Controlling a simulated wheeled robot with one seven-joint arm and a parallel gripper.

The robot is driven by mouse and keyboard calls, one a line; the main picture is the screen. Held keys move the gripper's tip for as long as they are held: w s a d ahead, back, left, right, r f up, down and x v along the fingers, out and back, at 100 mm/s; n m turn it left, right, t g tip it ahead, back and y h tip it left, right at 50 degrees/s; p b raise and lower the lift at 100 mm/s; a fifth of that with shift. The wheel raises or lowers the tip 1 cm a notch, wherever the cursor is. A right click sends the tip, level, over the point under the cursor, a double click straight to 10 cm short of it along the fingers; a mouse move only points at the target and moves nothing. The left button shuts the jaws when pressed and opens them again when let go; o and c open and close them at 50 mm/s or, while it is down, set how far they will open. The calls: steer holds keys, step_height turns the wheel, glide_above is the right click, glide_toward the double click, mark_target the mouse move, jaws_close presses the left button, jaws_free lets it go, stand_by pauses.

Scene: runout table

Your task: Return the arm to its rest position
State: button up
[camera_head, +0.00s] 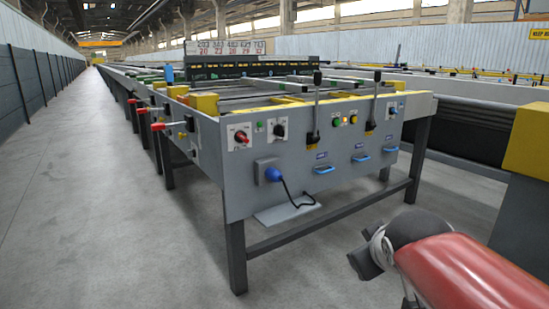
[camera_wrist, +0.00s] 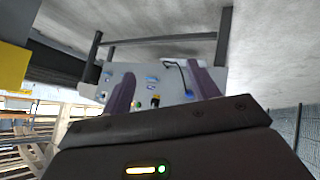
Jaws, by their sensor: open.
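My arm (camera_head: 455,270), with a red link and a dark joint, reaches in at the lower right of the head view. It is in front of the runout table's grey end panel (camera_head: 335,180), apart from it. In the wrist view my gripper (camera_wrist: 163,80) shows two purple-grey fingers standing apart, with nothing held between them. The same end panel (camera_wrist: 150,80) shows beyond the fingers, upside down and some distance off. The fingertips cannot be made out clearly in the head view.
The panel carries a red knob (camera_head: 240,136), black levers (camera_head: 316,105), blue handles (camera_head: 324,169) and a blue plug (camera_head: 270,174) with a black cable. Red-handled levers (camera_head: 158,126) stick out at its left side. A yellow-topped post (camera_head: 527,138) stands at right. The left floor (camera_head: 90,200) is clear.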

steer(key=s+a+f+m+g+y, duration=0.1)
steer(key=s+f+m+g, duration=0.1)
steer(key=s+f, duration=0.35)
steer(key=s+a+f+m+g, duration=0.2)
steer(key=s+f+m, duration=0.1)
steer(key=s, duration=0.6)
step_height(320, 180, up, 13)
steer(key=p, duration=1.3)
steer(key=shift+d, duration=0.15)
